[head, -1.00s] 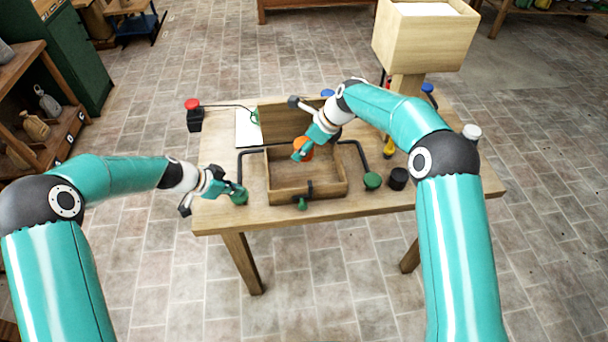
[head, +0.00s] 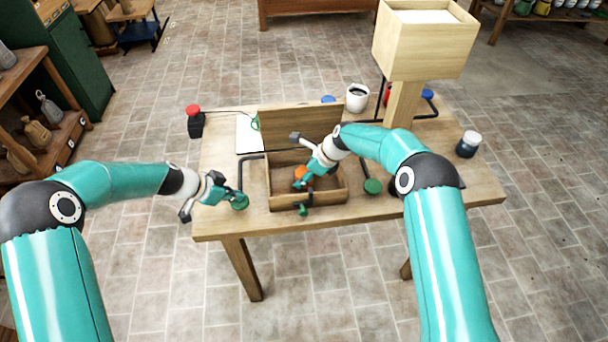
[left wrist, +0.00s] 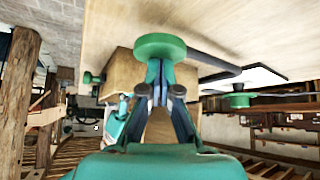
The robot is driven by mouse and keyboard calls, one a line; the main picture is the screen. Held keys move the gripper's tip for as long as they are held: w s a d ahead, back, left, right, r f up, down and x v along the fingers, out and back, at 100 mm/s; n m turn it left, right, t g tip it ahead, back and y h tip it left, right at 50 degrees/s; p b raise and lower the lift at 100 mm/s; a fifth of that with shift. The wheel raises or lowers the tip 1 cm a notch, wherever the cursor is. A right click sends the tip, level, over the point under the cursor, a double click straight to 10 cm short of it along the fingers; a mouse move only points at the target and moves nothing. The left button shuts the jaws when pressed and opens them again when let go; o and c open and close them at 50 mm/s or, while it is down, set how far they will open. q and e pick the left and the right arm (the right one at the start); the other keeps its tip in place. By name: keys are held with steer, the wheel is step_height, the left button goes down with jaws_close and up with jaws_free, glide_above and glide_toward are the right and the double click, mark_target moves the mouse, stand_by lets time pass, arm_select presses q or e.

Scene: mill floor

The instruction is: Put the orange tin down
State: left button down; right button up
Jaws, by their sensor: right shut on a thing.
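The orange tin (head: 304,171) is in the jaws of my right gripper (head: 302,180), low within the open wooden box (head: 333,201). The gripper partly hides it, and I cannot tell whether it touches the box floor. The box lid (head: 290,122) stands up at the back. My left gripper (head: 226,194) is at the green knob (head: 240,201) of the black rod left of the box. In the left wrist view its fingertips (left wrist: 161,75) look closed together against that green knob (left wrist: 160,46).
A second green knob (head: 373,187) is right of the box and a small green one (head: 302,210) in front. A white mug (head: 357,97), a dark jar (head: 468,144) and a wooden hopper (head: 422,48) stand at the right. A red button (head: 193,110) is at the back left.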

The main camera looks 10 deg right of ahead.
steer(key=o, duration=1.2)
steer(key=shift+f, duration=0.1)
steer(key=shift+d+r, duration=0.15)
steer(key=shift+r, duration=0.3)
steer(key=v, duration=1.1)
steer(key=shift+s+r, duration=0.1)
steer(key=shift+r, duration=0.05)
steer(key=shift+r, duration=0.1)
